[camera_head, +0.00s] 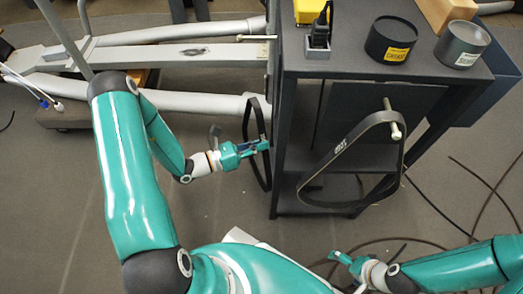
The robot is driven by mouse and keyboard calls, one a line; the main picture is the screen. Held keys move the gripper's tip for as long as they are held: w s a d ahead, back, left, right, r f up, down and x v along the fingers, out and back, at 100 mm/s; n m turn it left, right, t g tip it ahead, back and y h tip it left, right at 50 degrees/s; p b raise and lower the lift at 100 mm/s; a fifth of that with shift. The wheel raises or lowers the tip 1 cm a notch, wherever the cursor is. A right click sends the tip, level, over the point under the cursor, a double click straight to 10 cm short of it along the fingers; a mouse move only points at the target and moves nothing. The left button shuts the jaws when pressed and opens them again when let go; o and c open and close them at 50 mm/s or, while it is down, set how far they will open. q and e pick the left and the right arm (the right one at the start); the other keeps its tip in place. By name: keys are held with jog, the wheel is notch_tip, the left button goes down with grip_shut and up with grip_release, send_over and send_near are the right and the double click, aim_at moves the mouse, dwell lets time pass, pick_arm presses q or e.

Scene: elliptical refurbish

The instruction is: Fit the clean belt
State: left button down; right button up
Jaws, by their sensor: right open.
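A narrow black belt loop (248,118) stands upright beside the left side of the dark cart. My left gripper (262,146) is at the middle of this loop, and its fingers appear closed on the right strand. A wider black belt (340,149) with a small pale marking hangs from a light peg (391,118) on the cart's front. I cannot tell from its look which belt is the clean one. My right gripper (337,262) is open and empty, low in front of the cart, apart from both belts.
The dark cart (300,63) carries a black tin (390,40), a grey tin (462,43), a yellow item (308,10) and a black plug (318,37). Grey machine rails (190,54) lie at the back left. Cables (470,178) lie on the right floor.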

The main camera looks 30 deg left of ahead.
pick_arm(q)
jog(key=f, duration=0.1)
jog(key=f+b, duration=0.2)
jog(key=shift+w+d+f, duration=0.2)
jog(key=shift+w+d, duration=0.05)
jog(key=shift+w, duration=0.1)
jog(key=shift+f, duration=0.15)
jog(key=shift+f+b, duration=0.45)
jog(key=shift+f, duration=0.05)
jog(key=c, duration=1.3)
grip_release()
